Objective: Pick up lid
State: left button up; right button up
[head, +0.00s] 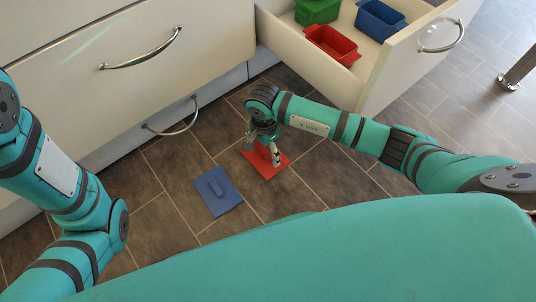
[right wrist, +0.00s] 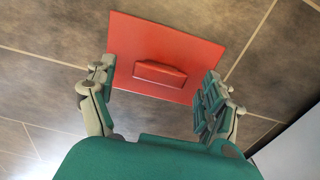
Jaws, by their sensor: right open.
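A flat red lid (head: 266,168) with a raised handle lies on the tiled floor below the open drawer. It also shows in the right wrist view, with its handle (right wrist: 160,74) between the fingers. My right gripper (head: 268,152) is open, directly over the red lid, and hides part of it in the head view. In the right wrist view my right gripper (right wrist: 157,100) has its fingers spread on either side of the handle, not closed on it. A blue lid (head: 225,201) with a raised handle lies on the floor to the left. My left gripper is out of view.
An open drawer (head: 318,58) holds a red container (head: 332,46), a green container (head: 317,10) and a blue container (head: 380,20). Closed cabinet fronts (head: 190,30) with metal handles stand behind. The floor left of the blue lid is clear. A metal leg (head: 520,70) stands at right.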

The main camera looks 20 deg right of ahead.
jog(key=shift+f, duration=0.85)
jog(key=shift+r, duration=0.15)
jog(key=c, duration=1.3)
jog(key=shift+o, duration=0.2)
jog(key=shift+r, duration=0.1)
